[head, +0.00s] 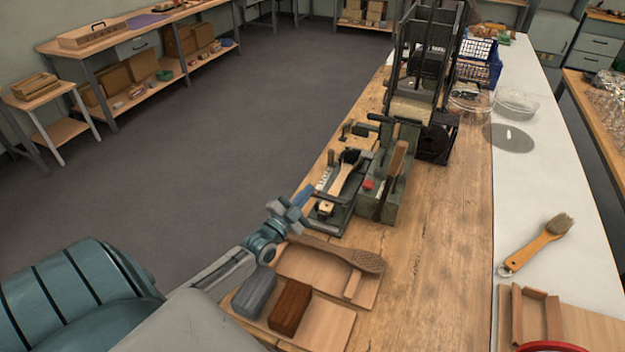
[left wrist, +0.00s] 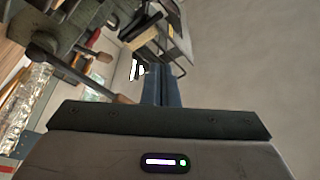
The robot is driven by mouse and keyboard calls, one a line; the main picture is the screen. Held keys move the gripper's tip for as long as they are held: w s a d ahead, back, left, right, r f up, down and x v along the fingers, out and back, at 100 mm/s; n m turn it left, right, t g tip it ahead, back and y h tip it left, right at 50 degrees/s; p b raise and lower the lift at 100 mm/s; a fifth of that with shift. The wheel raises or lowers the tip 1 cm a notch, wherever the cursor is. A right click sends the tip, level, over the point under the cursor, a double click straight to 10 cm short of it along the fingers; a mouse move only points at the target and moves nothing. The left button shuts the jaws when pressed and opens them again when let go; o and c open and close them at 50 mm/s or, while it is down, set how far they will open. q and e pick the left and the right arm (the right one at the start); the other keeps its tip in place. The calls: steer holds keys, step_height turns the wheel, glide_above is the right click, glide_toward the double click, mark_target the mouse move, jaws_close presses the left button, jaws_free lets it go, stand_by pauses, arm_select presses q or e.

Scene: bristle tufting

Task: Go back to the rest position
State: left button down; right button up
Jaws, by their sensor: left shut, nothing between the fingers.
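My left gripper (head: 301,198) reaches in from the left and stands above the near left edge of the wooden bench. Its fingers are shut with nothing between them. They also show in the left wrist view (left wrist: 158,85), pressed together. The gripper is beside the green tufting machine (head: 387,180) and apart from it. A wooden brush body (head: 345,258) with holes lies on a board below and to the right of the gripper. My right gripper is in neither view.
A grey block (head: 255,292) and a brown block (head: 290,307) sit on a near board. A tall dark machine (head: 425,65) stands farther back. A finished brush (head: 538,243) lies on the white surface at the right. The grey floor (head: 230,130) left of the bench is clear.

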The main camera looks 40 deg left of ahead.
arm_select(q)
steer(key=shift+s+d+f, duration=0.1)
steer(key=shift+s+d, duration=0.05)
steer(key=shift+s, duration=0.3)
steer(key=shift+s+d+f, duration=0.1)
steer(key=shift+s, duration=0.35)
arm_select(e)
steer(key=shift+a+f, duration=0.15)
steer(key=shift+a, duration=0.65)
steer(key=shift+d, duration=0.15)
arm_select(q)
steer(key=shift+s, duration=0.1)
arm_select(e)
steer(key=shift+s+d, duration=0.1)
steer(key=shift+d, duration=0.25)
